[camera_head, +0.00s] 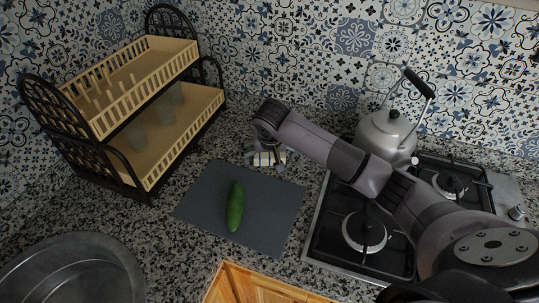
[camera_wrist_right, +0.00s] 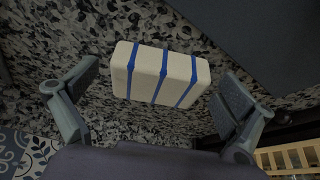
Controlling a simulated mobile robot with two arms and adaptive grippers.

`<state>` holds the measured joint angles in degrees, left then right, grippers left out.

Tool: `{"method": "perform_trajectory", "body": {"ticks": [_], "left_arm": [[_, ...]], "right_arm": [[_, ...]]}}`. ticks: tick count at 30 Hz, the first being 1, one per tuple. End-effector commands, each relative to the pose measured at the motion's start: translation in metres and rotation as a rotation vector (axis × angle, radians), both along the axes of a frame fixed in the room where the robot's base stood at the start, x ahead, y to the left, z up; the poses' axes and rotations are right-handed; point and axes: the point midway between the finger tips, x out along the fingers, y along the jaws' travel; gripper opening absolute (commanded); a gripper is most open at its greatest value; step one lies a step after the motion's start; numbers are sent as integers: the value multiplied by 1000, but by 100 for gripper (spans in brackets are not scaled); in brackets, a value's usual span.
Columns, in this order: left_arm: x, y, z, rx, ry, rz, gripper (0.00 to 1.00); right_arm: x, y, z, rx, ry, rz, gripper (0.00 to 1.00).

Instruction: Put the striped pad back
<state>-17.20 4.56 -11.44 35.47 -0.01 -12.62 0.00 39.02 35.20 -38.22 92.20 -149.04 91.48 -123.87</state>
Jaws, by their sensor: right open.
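The striped pad (camera_wrist_right: 160,76) is a cream block with several blue stripes, lying on the speckled counter in the right wrist view. In the head view the pad (camera_head: 264,159) is small and partly covered by my right gripper (camera_head: 267,154), just behind the grey cutting mat (camera_head: 205,196). In the right wrist view my right gripper (camera_wrist_right: 158,92) is open, with one finger on each side of the pad and a gap between each finger and the pad. My left gripper is in neither view.
A green cucumber (camera_head: 235,206) lies on the mat. A two-tier dish rack (camera_head: 150,185) holding glasses stands at left, a metal basin (camera_head: 75,262) at lower left. A kettle (camera_head: 386,136) stands on the gas stove (camera_head: 314,239) at right.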

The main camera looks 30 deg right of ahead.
Motion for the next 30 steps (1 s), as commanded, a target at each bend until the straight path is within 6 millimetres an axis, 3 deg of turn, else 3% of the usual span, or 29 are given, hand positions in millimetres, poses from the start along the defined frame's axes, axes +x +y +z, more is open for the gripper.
{"method": "perform_trajectory", "body": {"ticks": [16,21,30], "left_arm": [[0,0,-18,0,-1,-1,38],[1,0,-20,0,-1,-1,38],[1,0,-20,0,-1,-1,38]], "right_arm": [[-34,16,95,0,-4,2,98],[-40,19,109,-1,-2,1,98],[-42,19,111,-1,0,0,98]]}}
